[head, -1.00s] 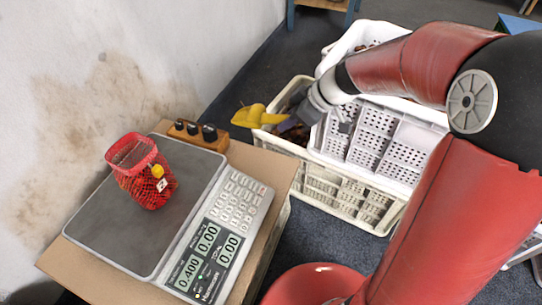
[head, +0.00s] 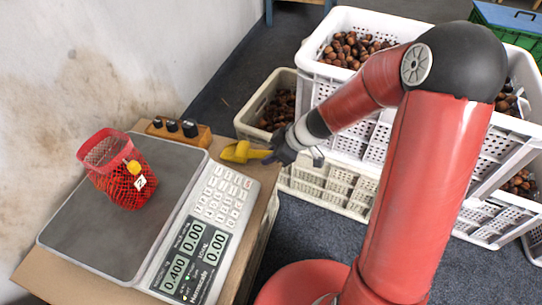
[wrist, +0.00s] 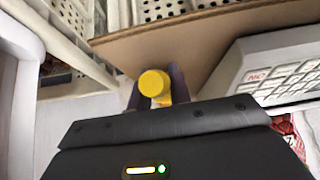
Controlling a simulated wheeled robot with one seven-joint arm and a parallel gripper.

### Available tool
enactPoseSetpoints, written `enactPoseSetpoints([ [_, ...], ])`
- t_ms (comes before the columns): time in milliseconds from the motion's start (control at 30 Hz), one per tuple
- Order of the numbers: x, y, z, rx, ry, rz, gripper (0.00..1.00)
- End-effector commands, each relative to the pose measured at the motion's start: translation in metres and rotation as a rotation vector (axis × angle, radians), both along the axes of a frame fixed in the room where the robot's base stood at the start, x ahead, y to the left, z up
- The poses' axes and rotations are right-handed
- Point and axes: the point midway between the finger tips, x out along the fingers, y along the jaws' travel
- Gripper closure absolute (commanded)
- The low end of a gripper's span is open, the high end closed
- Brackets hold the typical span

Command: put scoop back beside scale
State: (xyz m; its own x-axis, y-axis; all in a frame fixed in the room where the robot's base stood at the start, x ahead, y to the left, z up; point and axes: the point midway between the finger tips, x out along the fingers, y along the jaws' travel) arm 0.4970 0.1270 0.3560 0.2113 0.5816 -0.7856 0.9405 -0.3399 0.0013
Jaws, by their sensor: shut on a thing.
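The yellow scoop (head: 240,152) is in my gripper (head: 272,155), which is shut on its handle. In the head view the scoop's bowl points left, toward the scale, and shows close to the scale's upper right corner and the cardboard box edge. In the wrist view the round end of the scoop's handle (wrist: 155,84) shows between the two dark fingers of my gripper (wrist: 157,92). The scale (head: 120,215) stands on the cardboard box (head: 30,268) and reads 0.400. I cannot tell whether the scoop touches the box top.
A red net bag (head: 120,172) stands on the scale's plate. A wooden block with black knobs (head: 180,131) sits behind the scale. A cream crate (head: 250,103) with chestnuts is beyond the box, and stacked white crates (head: 310,58) are behind my arm.

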Motion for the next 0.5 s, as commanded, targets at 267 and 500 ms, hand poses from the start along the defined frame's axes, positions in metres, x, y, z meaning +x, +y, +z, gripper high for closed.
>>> enactPoseSetpoints([
  [267,-0.0007,-0.001,-0.0019,-0.004,0.002,-0.001,0.68],
  [500,-0.0005,-0.0008,-0.0012,-0.004,0.002,-0.001,0.59],
])
